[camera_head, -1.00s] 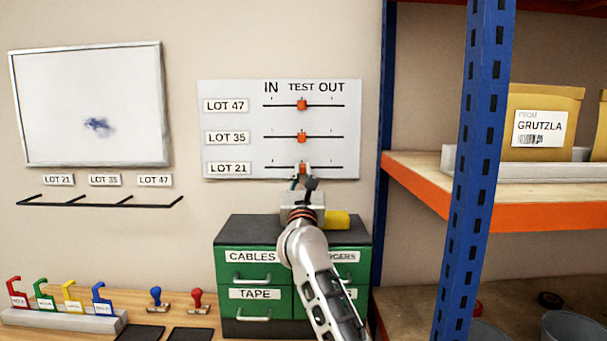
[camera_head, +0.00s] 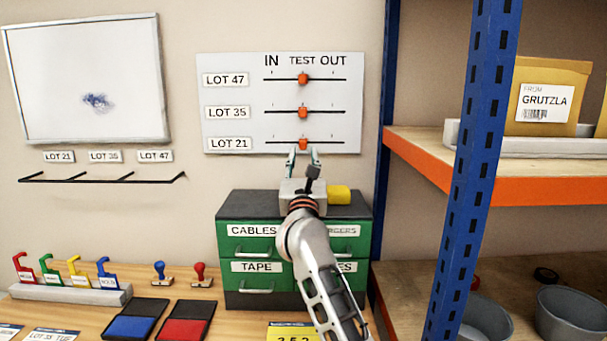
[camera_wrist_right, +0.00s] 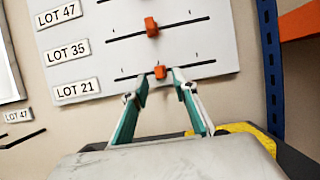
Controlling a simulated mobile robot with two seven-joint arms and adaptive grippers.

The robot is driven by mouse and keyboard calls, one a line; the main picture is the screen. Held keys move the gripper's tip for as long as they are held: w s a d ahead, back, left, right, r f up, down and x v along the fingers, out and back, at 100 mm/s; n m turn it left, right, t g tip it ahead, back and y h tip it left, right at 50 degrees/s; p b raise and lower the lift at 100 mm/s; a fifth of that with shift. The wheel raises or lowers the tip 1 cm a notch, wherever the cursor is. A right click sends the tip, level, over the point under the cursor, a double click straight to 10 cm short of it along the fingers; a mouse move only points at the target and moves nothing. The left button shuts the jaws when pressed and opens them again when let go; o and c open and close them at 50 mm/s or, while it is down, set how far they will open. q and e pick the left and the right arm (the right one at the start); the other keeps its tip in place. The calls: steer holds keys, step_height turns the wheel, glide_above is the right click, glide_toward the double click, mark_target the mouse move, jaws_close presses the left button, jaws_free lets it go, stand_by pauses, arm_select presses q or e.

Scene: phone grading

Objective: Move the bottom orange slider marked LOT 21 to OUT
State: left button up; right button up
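The white slider board (camera_head: 235,128) hangs on the wall with three rows, LOT 47, LOT 35 and LOT 21, and IN, TEST and OUT marks. The bottom orange slider (camera_head: 303,143) on the LOT 21 track is at TEST. In the right wrist view this slider (camera_wrist_right: 160,72) shows just beyond and between the fingertips. My right gripper (camera_head: 304,151) is open just below it, its fingers pointing at the board; whether they touch the slider I cannot tell. The LOT 35 slider (camera_head: 303,112) and LOT 47 slider (camera_head: 303,79) are also at TEST. My left gripper is not in view.
A green drawer cabinet (camera_head: 240,214) stands below the board, with a yellow object (camera_head: 339,194) on top. A blue shelf post (camera_head: 478,170) stands to the right.

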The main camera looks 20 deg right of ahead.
steer(key=v, duration=0.7)
steer(key=shift+s, duration=0.25)
